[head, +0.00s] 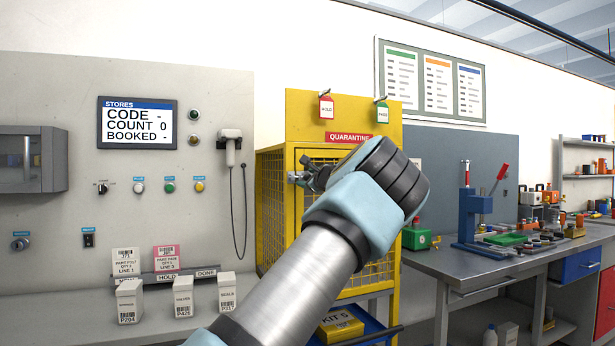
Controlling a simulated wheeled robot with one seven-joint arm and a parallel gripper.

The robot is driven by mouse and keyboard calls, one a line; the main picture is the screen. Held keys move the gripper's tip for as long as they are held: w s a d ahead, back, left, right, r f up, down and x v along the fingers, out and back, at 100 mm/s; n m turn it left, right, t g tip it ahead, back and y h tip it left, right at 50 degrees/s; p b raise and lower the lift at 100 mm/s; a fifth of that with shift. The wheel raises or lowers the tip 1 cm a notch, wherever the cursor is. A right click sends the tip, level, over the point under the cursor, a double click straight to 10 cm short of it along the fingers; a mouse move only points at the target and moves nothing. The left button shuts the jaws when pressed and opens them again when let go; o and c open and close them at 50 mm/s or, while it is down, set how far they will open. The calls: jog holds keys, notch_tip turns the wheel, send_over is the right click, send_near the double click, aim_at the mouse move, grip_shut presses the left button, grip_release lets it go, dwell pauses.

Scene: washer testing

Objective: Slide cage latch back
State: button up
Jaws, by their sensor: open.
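The yellow quarantine cage (276,220) stands in the middle of the head view, with mesh sides and a red QUARANTINE label above its door. A small metal latch (295,177) sits at the left edge of the door front. My gripper (309,179) is at the latch, coming from the right, and is open. My wrist and forearm cover most of the gripper and much of the cage door. I cannot tell whether the fingers touch the latch or stand around it.
Red and green tags (326,107) hang on the cage's top panel. A blue shelf with a yellow KIT 5 box (339,327) is below the cage. A panel with a screen (137,122) and a corded scanner (230,150) is at left. A metal workbench (470,268) with a press is at right.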

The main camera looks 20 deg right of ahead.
grip_shut()
dwell(0.5)
dwell(0.9)
